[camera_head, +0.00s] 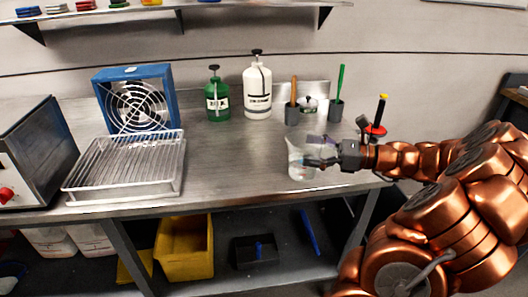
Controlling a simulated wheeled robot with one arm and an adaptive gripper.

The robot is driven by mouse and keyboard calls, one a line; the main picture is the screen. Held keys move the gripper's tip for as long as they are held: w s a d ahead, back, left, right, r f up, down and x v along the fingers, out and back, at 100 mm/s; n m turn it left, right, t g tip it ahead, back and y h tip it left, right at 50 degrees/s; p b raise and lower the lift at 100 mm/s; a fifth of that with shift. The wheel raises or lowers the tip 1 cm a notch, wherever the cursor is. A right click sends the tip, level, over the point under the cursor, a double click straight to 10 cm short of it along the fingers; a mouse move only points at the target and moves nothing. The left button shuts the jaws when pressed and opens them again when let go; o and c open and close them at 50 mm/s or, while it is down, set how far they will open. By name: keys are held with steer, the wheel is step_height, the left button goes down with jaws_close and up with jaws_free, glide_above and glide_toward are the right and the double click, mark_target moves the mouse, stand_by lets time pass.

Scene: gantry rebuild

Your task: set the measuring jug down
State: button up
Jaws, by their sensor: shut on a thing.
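The measuring jug (296,160) is a clear, see-through vessel near the front edge of the metal workbench (232,163), right of centre. It looks upright. My gripper (318,162) reaches in from the right and is shut on the jug, its dark fingers at the jug's side. The jug's base appears at or very close to the bench top; I cannot tell whether it touches. The fingers and the clear wall make the exact grip hard to see.
A wire rack on a tray (125,165) and a blue fan (134,100) stand left. A green bottle (217,100), a white pump bottle (257,92) and dark cups with tools (336,110) stand behind. The bench between rack and jug is clear.

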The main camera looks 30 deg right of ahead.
steer(key=shift+w+d+r, duration=0.1)
steer(key=shift+w+d, duration=0.05)
steer(key=shift+w, duration=0.3)
steer(key=shift+w+f+p, duration=0.4)
steer(key=shift+w+f, duration=0.45)
steer(key=shift+w, duration=1.65)
steer(key=shift+w+f+p, duration=0.4)
steer(key=shift+w+f, duration=0.4)
steer(key=shift+w, duration=1.7)
steer(key=shift+w+f+p, duration=0.4)
steer(key=shift+w+f, duration=0.45)
steer(key=shift+w, duration=1.65)
steer(key=shift+f, duration=0.15)
steer(key=o, duration=1.3)
steer(key=shift+s+d, duration=0.2)
steer(key=shift+s, duration=0.05)
steer(key=b+v, duration=0.1)
steer(key=v, duration=1)
steer(key=shift+s+d, duration=0.1)
steer(key=shift+s, duration=0.1)
